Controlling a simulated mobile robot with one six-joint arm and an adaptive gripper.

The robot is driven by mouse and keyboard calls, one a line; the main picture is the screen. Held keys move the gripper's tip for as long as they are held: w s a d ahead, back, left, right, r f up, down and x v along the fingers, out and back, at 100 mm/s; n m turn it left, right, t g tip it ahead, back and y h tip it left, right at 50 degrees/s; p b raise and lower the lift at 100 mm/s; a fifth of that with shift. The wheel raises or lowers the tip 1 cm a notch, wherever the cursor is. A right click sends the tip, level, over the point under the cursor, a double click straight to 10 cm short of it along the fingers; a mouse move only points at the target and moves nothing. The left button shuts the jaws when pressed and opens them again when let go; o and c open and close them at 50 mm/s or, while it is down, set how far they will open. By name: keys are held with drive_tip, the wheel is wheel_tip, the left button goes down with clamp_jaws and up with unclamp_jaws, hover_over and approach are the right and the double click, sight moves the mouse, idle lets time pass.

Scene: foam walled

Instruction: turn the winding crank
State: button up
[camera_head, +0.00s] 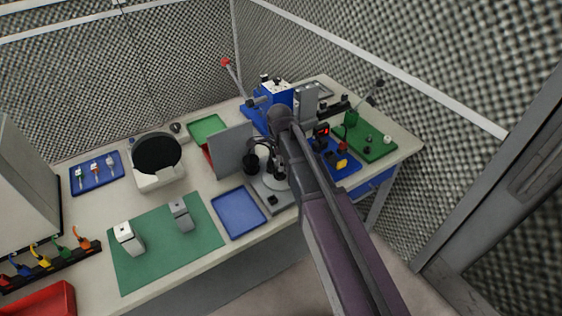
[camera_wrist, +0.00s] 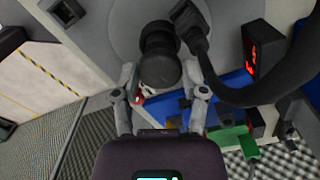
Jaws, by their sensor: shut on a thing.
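In the wrist view a black rounded knob (camera_wrist: 158,70), which looks like the handle of the winding crank, stands in front of a round grey disc (camera_wrist: 125,25). My gripper (camera_wrist: 162,82) has one finger on each side of the knob and is shut on it. The knob's far side and its joint to the crank are hidden. In the head view my arm crosses the right half of the bench and ends near a grey base plate (camera_head: 281,199) with dark parts on it. I cannot make out the jaws clearly there.
A black cable (camera_wrist: 240,95) loops close to my gripper's right. A red-lit display (camera_wrist: 264,48) stands beyond it. On the bench are a blue tray (camera_head: 238,213), a green mat (camera_head: 155,265), a grey upright panel (camera_head: 231,149) and a green board (camera_head: 372,145).

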drive_tip(key=shift+w+m, duration=0.15)
drive_tip(key=shift+m, duration=4.55)
drive_tip(key=shift+m, duration=0.4)
drive_tip(key=o, duration=1.1)
drive_tip(key=shift+f, duration=0.1)
drive_tip(key=shift+o, duration=0.2)
drive_tip(key=shift+d, duration=0.1)
